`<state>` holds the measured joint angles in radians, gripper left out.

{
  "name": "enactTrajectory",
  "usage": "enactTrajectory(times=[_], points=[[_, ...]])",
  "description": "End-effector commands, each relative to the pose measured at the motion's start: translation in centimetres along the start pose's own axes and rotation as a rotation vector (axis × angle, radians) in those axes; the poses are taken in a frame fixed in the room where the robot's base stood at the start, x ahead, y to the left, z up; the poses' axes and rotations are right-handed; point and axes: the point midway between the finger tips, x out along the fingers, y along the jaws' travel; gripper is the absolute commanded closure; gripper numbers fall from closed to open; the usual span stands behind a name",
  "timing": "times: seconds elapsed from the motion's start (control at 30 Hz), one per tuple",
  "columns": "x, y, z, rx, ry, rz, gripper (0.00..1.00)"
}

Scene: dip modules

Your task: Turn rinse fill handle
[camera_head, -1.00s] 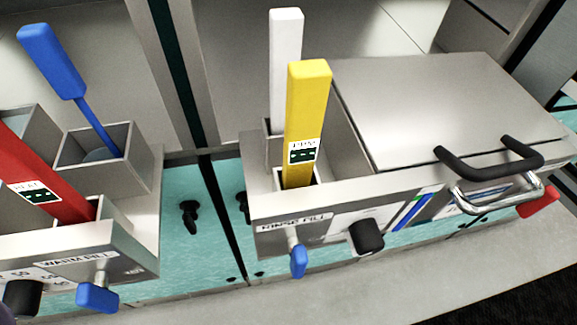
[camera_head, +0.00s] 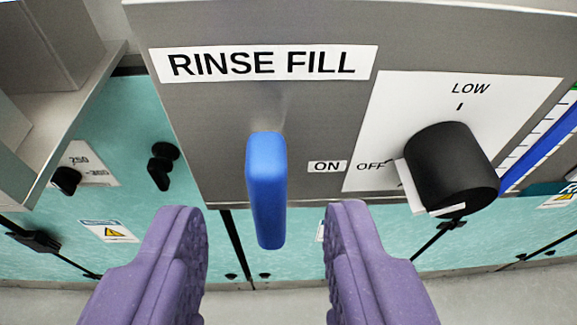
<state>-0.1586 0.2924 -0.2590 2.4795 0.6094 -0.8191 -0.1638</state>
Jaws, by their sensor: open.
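The rinse fill handle (camera_head: 266,190) is a blue lever below the RINSE FILL label (camera_head: 268,63) on a grey metal panel. It points downward, toward me. My gripper (camera_head: 268,225) has two purple fingers, open, one on each side of the handle's lower end. Both fingers are apart from the handle, with a gap on each side. Nothing is held. An ON mark (camera_head: 327,167) sits to the right of the handle.
A black knob (camera_head: 450,168) with LOW and OFF marks is close to the right of the handle. Teal cabinet fronts (camera_head: 120,150) lie behind and below, with small black knobs (camera_head: 162,166) at the left. A grey metal box edge (camera_head: 60,130) juts in at the left.

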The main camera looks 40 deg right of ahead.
Motion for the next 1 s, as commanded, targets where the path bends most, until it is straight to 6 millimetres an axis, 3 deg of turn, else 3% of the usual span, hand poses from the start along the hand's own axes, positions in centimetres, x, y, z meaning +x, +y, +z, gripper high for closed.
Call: enactTrajectory(times=[0.03, 0.2, 0.53, 0.7, 1.0], points=[[1.1, 0.1, 0.5, -0.001, -0.002, 0.003, 0.60], [3.0, 0.1, 0.4, -0.001, -0.002, 0.001, 0.60], [3.4, 0.0, 0.3, 0.000, -0.002, -0.001, 0.60], [3.4, 0.0, 0.3, 0.000, -0.002, -0.001, 0.99], [3.4, 0.0, 0.2, -0.018, -0.002, 0.006, 1.00]])
